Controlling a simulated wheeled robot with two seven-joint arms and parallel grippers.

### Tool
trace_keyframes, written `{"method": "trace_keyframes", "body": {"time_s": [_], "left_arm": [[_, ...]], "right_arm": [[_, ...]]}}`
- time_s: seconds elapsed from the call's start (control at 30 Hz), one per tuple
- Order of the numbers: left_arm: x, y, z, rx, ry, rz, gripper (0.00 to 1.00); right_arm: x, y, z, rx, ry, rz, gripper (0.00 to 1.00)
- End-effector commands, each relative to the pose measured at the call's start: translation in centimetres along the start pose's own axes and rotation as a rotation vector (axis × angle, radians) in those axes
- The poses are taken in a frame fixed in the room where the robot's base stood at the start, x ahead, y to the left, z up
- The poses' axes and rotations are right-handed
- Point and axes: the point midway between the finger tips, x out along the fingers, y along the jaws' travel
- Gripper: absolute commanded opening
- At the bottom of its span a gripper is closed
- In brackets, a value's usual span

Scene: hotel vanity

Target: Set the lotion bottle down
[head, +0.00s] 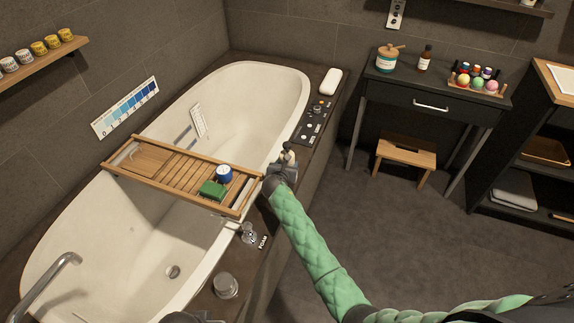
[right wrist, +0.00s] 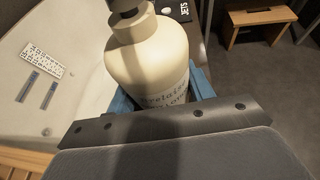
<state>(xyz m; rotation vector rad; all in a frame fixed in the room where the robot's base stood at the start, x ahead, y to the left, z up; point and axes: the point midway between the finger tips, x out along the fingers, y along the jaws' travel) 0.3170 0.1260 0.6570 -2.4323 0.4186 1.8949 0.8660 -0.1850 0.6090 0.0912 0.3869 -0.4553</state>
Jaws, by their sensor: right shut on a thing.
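The lotion bottle (right wrist: 148,62) is cream, with a dark pump top and printed lettering, and looks upright in the right wrist view. My right gripper (head: 284,165) is shut on it, with blue fingers at both sides of its lower body. In the head view the bottle (head: 289,150) is small and partly hidden by the gripper, over the right rim of the bathtub near the tray's right end. I cannot tell if its base touches the rim. A dark shape at the bottom edge of the head view may be my left gripper; its fingers do not show.
A wooden tray (head: 183,177) spans the bathtub (head: 230,82), carrying a blue-and-white tin (head: 224,173) and a green block (head: 212,190). The dark ledge has a control panel (head: 314,118) and a white bar (head: 331,81). A black table (head: 400,86) and wooden stool (head: 405,150) stand right.

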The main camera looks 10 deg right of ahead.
Motion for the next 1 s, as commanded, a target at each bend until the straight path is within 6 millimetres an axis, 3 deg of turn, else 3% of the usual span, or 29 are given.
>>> {"method": "trace_keyframes", "body": {"time_s": [0.1, 0.13, 0.2, 0.23, 0.63, 1.0], "left_arm": [[0.0, 0.0, 0.0, 0.000, 0.000, 0.000, 0.33], [0.0, 0.0, 0.0, 0.000, 0.000, 0.000, 0.33], [0.0, 0.0, -0.1, 0.000, 0.000, 0.000, 0.33], [0.0, 0.0, -0.1, 0.000, 0.001, 0.000, 0.33], [0.1, 0.1, -0.1, 0.002, 0.000, 0.002, 0.33], [0.5, 0.3, -0.1, 0.003, 0.008, 0.007, 0.33]], "right_arm": [[0.1, 0.0, -0.1, -0.001, -0.001, 0.000, 0.20], [0.1, 0.0, -0.2, -0.001, 0.000, 0.000, 0.58], [0.1, 0.0, -0.2, -0.001, 0.000, 0.000, 0.72], [0.1, 0.0, -0.2, -0.001, 0.000, 0.000, 0.74], [-0.6, 0.0, 0.0, 0.001, 0.000, 0.000, 0.74], [-7.1, 0.0, 0.0, 0.001, -0.001, 0.001, 0.74]]}}
